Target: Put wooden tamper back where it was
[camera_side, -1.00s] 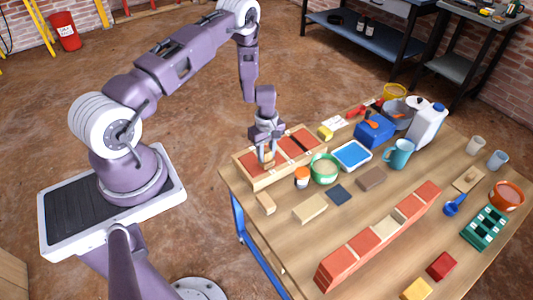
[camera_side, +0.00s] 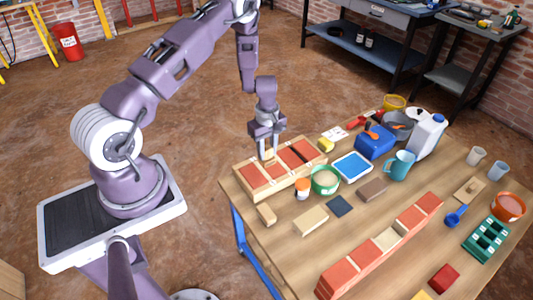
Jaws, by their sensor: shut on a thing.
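The wooden tamper (camera_side: 269,157) shows as a small pale wooden piece between the fingertips of my gripper (camera_side: 267,153). My gripper points straight down and is shut on it. The fingers hide much of the tamper. It is over the middle of the long wooden box (camera_side: 262,194) that holds red bricks, near the table's back left edge. I cannot tell whether the tamper touches the bricks or hangs just above them.
An orange-and-white jar (camera_side: 302,189) and a green bowl (camera_side: 325,181) stand close in front of the box. Small wooden blocks (camera_side: 311,221) lie nearer. A long row of red bricks (camera_side: 365,255) runs across the front right. Tools and containers crowd the back right.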

